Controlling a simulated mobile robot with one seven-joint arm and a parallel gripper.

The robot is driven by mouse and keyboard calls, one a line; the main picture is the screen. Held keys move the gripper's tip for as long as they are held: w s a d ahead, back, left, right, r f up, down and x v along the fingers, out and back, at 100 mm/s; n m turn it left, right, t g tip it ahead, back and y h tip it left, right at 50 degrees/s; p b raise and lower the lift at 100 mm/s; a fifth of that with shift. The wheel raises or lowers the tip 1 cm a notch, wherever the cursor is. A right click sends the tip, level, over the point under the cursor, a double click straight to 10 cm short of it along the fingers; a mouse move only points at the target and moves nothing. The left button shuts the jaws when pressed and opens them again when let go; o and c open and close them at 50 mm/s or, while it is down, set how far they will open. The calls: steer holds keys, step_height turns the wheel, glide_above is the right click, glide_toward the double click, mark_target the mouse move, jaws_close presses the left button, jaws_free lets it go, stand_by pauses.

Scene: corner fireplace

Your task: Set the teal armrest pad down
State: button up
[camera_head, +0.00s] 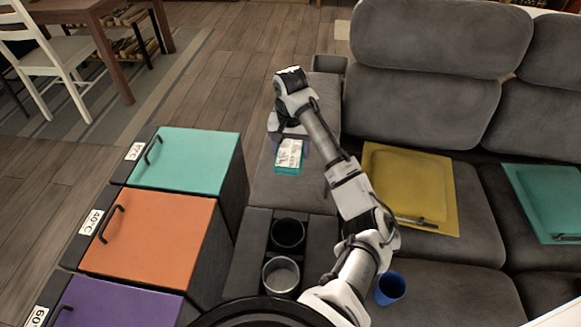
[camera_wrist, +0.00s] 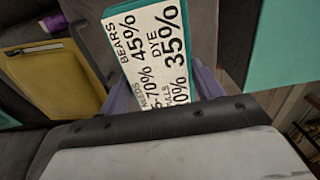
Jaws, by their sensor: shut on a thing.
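The teal pad (camera_head: 288,171) is a small block with a white printed label on top. It is at the grey sofa armrest (camera_head: 290,193). I cannot tell whether it touches the armrest or hangs just above it. My gripper (camera_head: 291,140) is shut on its far end. In the wrist view the pad's label (camera_wrist: 150,45) reads in part "BEARS 45%" and "DYE 35%", with a teal edge along the top. The purple fingers of my gripper (camera_wrist: 166,92) lie on either side of it. The pad's near end is hidden there by the gripper body.
The armrest has dark (camera_head: 288,234) and silver (camera_head: 281,275) cups in front. Teal (camera_head: 185,160), orange (camera_head: 150,235) and purple (camera_head: 115,303) lidded bins stand left. A yellow tray (camera_head: 410,185), a teal tray (camera_head: 548,198) and a blue cup (camera_head: 390,288) are on the sofa.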

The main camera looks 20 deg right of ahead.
mark_target(290, 147)
steer(key=shift+f, duration=3.6)
steer(key=shift+f, duration=0.1)
steer(key=o, duration=1)
step_height(290, 147, up, 12)
steer(key=shift+r+p, duration=0.1)
steer(key=shift+p, duration=0.65)
